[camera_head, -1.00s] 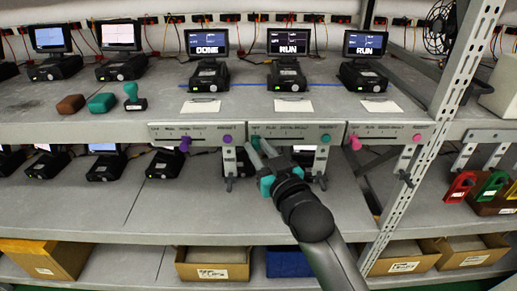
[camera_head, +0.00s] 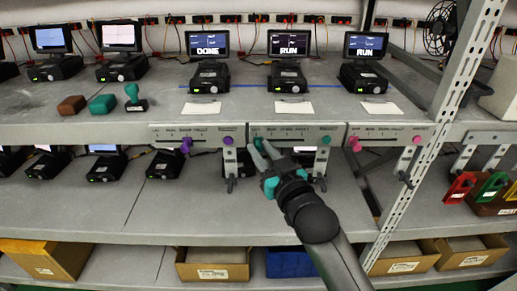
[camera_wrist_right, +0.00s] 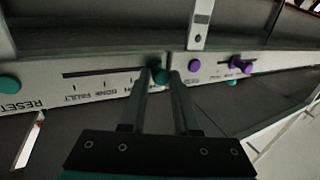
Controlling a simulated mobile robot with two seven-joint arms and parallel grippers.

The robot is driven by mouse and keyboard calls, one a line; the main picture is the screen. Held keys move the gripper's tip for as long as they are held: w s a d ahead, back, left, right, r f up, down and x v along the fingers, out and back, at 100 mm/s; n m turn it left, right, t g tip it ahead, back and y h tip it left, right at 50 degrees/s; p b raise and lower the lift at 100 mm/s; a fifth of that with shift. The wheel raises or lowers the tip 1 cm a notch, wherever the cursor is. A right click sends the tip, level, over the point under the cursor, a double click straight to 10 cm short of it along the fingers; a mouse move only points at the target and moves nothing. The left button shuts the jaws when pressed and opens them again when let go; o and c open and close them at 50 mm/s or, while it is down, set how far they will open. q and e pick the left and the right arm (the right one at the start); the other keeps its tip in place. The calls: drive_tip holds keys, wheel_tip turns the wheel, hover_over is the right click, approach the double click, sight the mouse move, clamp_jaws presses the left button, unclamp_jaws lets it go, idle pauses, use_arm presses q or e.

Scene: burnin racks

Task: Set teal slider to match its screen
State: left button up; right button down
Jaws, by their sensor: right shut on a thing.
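The teal slider's panel (camera_head: 315,130) is the middle one on the shelf's front edge, with a slot, position labels and a teal reset button (camera_head: 326,140). The screen above it (camera_head: 288,43) reads RUN. The teal slider knob (camera_wrist_right: 159,74) is at the OFF end of the slot, the left end in the head view. The wrist view shows the panel upside down. My right gripper (camera_head: 262,147) is shut on this knob, a finger on each side, and partly hides it in the head view. My left gripper is not in view.
A purple-knob panel (camera_head: 206,128) is on the left, its screen reading DONE. A pink-knob panel (camera_head: 388,130) is on the right, its screen reading RUN. Brackets (camera_head: 230,167) hang below the panels. A perforated post (camera_head: 447,100) stands at the right.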

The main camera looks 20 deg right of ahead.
drive_tip(key=d, duration=0.1)
drive_tip(key=s+d, duration=0.1)
drive_tip(key=shift+d+p, duration=0.3)
drive_tip(key=shift+p, duration=0.1)
drive_tip(key=c, duration=0.8)
unclamp_jaws()
drive_tip(key=shift+o, duration=0.2)
drive_tip(key=s+d, duration=0.1)
drive_tip(key=s, duration=1.4)
drive_tip(key=shift+d+p, duration=0.4)
drive_tip(key=shift+p, duration=0.05)
